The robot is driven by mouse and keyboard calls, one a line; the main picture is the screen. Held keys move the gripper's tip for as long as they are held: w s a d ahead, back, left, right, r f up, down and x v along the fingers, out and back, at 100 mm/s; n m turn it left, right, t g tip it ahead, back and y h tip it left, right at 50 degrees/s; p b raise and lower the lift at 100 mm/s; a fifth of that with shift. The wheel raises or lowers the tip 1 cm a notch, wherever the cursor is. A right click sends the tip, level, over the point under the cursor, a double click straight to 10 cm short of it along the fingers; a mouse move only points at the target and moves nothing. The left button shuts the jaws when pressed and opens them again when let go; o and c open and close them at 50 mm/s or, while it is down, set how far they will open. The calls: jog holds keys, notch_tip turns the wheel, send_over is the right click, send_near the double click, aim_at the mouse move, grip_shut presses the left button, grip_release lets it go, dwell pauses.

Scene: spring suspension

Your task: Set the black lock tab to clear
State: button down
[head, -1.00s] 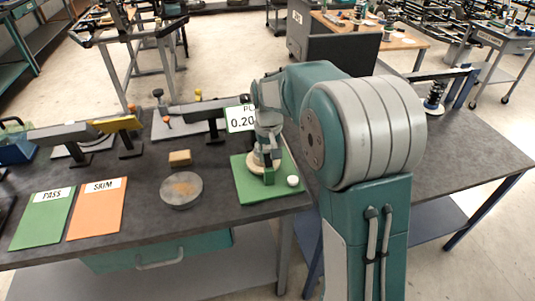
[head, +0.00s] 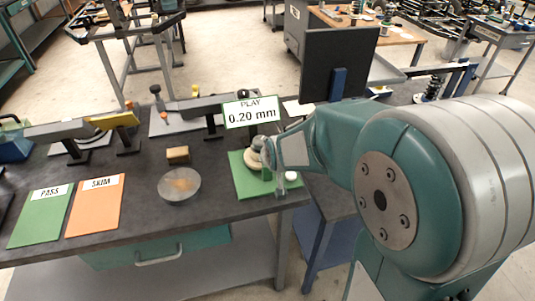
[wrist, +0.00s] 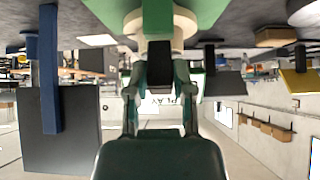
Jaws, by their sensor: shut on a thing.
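In the wrist view, which is upside down, my gripper (wrist: 160,75) is shut on a dark piece, the black lock tab (wrist: 160,62), between its fingertips. Just beyond the tab is a cream round body (wrist: 182,28) with a green block (wrist: 157,18) on it. In the head view my gripper (head: 268,154) is at the cream disc (head: 253,160) on the green mat (head: 247,187). My wrist hides the tab there, so its setting cannot be read. A sign (head: 252,112) behind reads "PLAY 0.20 mm".
To the left are a round metal plate (head: 179,186), a tan block (head: 178,154), an orange SKIM card (head: 95,206) and a green PASS card (head: 40,216). A black panel (head: 340,65) stands behind my arm.

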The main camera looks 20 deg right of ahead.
jog(key=shift+s+f+t, duration=0.35)
jog(key=shift+s+t, duration=0.05)
jog(key=shift+t, duration=0.2)
jog(key=shift+c, duration=2.4)
grip_release()
jog(key=shift+r, duration=0.15)
jog(key=v, duration=1.1)
jog(key=shift+s, duration=0.4)
jog(key=shift+a+r, duration=0.1)
jog(key=s+r+g, duration=0.4)
jog(key=s, duration=1)
